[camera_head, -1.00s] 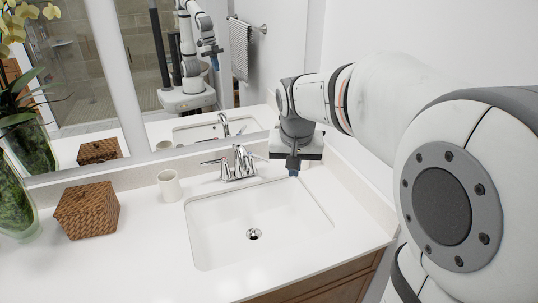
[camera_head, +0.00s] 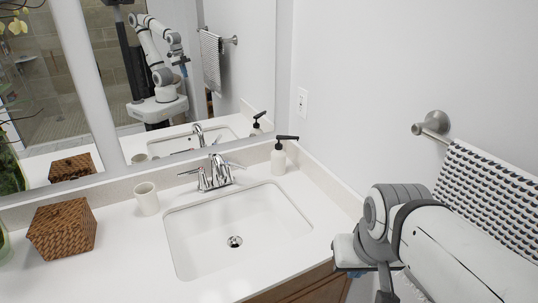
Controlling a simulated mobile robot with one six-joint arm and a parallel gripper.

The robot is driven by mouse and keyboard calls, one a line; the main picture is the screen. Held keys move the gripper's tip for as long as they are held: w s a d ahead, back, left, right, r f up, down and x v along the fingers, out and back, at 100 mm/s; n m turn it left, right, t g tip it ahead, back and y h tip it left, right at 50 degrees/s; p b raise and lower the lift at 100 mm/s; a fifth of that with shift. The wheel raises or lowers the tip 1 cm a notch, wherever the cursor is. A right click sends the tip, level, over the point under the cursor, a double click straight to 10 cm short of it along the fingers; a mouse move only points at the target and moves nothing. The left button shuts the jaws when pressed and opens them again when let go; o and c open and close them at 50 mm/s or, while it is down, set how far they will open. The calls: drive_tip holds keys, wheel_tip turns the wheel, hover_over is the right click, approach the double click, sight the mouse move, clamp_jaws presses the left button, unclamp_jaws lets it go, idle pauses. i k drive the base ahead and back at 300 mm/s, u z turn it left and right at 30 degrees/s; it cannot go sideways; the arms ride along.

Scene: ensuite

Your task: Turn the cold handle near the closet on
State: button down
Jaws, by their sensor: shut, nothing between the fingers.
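A chrome faucet (camera_head: 212,178) with two lever handles stands behind the white sink basin (camera_head: 238,228). Its left lever (camera_head: 188,173) points left and its right lever (camera_head: 233,165) points right. No hot or cold marking is clear now. My gripper (camera_head: 386,291) is low at the right, beyond the counter's front right corner, well apart from the faucet. It points down, shut and empty, with its tips at or past the bottom edge of the view. The mirror also shows the faucet and my arm.
A dark-topped soap dispenser (camera_head: 278,158) stands right of the faucet, near the right lever. A white cup (camera_head: 146,198) and a woven box (camera_head: 63,230) are at the left. A towel (camera_head: 490,190) hangs from a rail on the right wall. Space above the basin is clear.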

sight(228, 164)
drive_tip(key=z, duration=1.1)
drive_tip(key=k, duration=1.1)
drive_tip(key=u, duration=0.8)
drive_tip(key=i, duration=1)
drive_tip(key=u, duration=0.1)
